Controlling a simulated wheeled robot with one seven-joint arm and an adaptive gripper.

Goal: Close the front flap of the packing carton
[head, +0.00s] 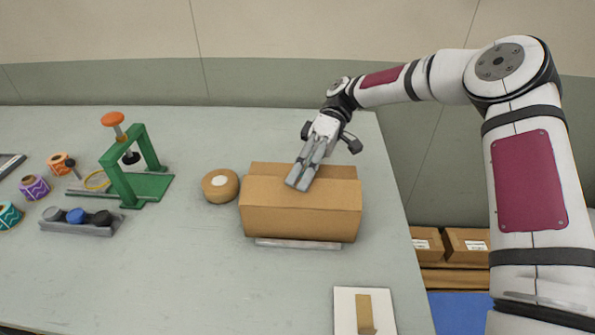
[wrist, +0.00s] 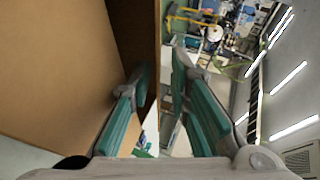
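The brown packing carton (head: 300,222) stands near the table's right side. A cardboard panel (head: 262,189) lies across its top above the front face, and a narrow strip of cardboard (head: 270,169) shows behind it. I cannot tell how far the front flap is from flat. My gripper (head: 298,181) is over the carton's top, its fingers pointing down and toward the front. In the wrist view, cardboard (wrist: 60,60) fills the left side, close to the fingers. My gripper (wrist: 162,68) is partly open, with a gap between the fingertips; contact with the cardboard is unclear.
A green press (head: 135,178), a grey tray (head: 78,222) and several coloured rolls (head: 35,188) are farther left. A white card (head: 364,312) lies at the front right. The table's front middle is clear.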

